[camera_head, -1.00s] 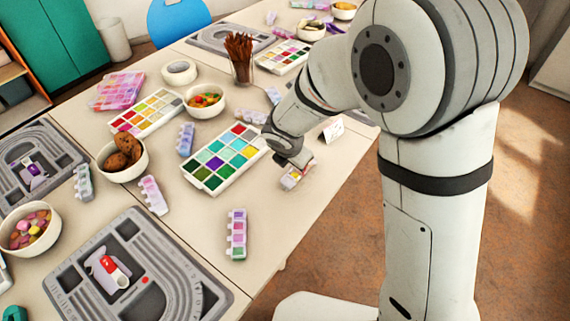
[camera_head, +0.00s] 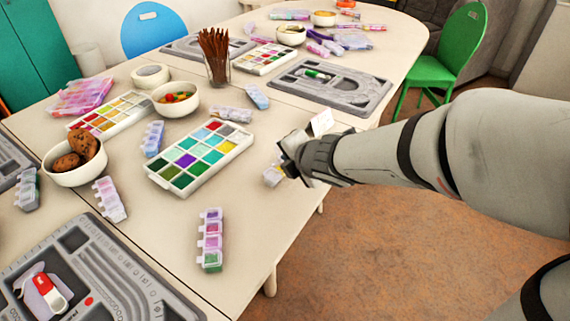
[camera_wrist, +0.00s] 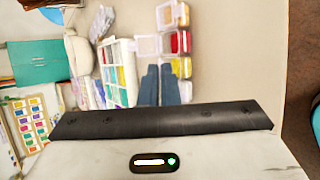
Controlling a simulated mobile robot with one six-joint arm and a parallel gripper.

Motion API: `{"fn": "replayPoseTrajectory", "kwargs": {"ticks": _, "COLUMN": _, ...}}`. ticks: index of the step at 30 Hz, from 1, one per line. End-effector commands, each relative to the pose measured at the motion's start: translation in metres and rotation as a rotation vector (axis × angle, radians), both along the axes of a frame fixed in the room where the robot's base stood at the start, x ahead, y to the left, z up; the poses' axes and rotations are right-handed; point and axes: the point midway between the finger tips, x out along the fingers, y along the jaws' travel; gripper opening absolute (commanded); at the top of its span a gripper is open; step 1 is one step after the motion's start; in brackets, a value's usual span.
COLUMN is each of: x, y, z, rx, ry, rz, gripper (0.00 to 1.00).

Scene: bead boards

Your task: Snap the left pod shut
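A clear bead pod (camera_wrist: 176,42) with red and yellow beads lies beside my fingertips in the wrist view. At least one clear lid (camera_wrist: 146,45) stands open on its left side. In the head view only an end of this pod (camera_head: 272,177) shows, at the table's right edge, the rest hidden by my gripper (camera_head: 286,165). In the wrist view the two fingers of my gripper (camera_wrist: 159,72) lie close together over the pod's lid side, with nothing clearly held. Whether they touch the pod I cannot tell.
A paint-like bead palette (camera_head: 200,155) lies left of my gripper. Another pod (camera_head: 210,240), with pink and green beads, lies nearer on the table. A white card (camera_head: 320,122) stands just behind my gripper. Bare tabletop (camera_head: 250,215) lies between the palette and the table edge.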

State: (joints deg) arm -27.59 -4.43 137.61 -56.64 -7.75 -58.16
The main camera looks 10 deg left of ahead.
Motion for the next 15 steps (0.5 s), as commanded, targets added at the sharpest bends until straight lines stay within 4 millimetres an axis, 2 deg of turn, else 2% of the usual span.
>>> {"fn": "replayPoseTrajectory", "kwargs": {"ticks": 1, "x": -0.001, "y": -0.003, "z": -0.011, "rx": 0.025, "ry": -0.013, "rz": -0.003, "gripper": 0.00}}
{"fn": "replayPoseTrajectory", "kwargs": {"ticks": 15, "x": -0.004, "y": -0.011, "z": -0.022, "rx": 0.257, "ry": -0.119, "rz": -0.003, "gripper": 0.00}}
